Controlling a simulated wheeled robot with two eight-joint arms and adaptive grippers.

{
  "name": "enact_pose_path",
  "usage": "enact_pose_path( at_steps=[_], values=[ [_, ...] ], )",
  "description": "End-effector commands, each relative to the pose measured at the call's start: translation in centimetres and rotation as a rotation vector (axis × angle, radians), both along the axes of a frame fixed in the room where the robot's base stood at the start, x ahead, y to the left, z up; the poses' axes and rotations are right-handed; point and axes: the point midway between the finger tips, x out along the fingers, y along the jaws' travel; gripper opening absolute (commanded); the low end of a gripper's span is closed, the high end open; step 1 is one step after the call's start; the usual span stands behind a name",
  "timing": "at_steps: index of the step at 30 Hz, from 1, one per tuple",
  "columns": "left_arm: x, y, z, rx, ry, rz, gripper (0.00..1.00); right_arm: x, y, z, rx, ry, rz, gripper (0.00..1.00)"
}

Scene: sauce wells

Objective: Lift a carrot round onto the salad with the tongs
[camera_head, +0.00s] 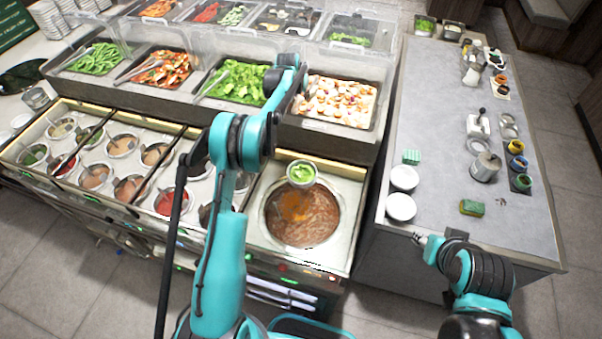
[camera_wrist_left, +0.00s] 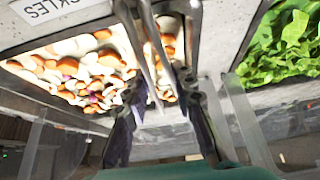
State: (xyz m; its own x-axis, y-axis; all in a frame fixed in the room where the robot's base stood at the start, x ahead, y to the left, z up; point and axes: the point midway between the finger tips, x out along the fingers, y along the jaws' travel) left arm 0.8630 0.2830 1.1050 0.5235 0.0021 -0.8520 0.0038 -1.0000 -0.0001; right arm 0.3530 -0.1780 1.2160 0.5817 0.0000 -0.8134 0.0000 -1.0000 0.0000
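My left gripper (camera_head: 297,84) is over the left edge of the tray of orange and white rounds (camera_head: 345,105). Carrot rounds are mixed in this heap, which also shows in the left wrist view (camera_wrist_left: 85,72). In that view the fingers of my left gripper (camera_wrist_left: 160,88) are on either side of the metal tongs (camera_wrist_left: 151,35) and appear closed on them. The tongs reach over the heap; their tips are cut off, and no held round shows. A small bowl of green salad (camera_head: 301,174) is at the back of the soup pot. My right gripper (camera_head: 422,239) is by the grey counter, its fingers unclear.
The brown soup pot (camera_head: 318,226) sits in front of the tray.

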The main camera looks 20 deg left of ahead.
Motion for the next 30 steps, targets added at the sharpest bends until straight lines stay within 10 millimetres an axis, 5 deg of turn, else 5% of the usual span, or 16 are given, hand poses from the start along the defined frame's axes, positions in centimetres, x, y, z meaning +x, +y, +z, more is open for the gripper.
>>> enact_pose_path(
  at_steps=[13, 26, 30],
  values=[
    [0.0, 0.0, 6.9, 0.000, 0.000, 0.000, 0.21, 0.0, 0.0, 3.5, 0.000, 0.000, 0.000, 0.40],
    [0.0, 0.0, 7.6, 0.000, 0.001, 0.000, 0.21, 0.0, 0.0, 3.8, 0.000, 0.000, 0.000, 0.40],
    [-0.9, -1.5, 8.3, -0.006, 0.046, -0.004, 0.21, 0.0, 0.0, 5.1, 0.000, 0.000, 0.000, 0.40]
  ],
)
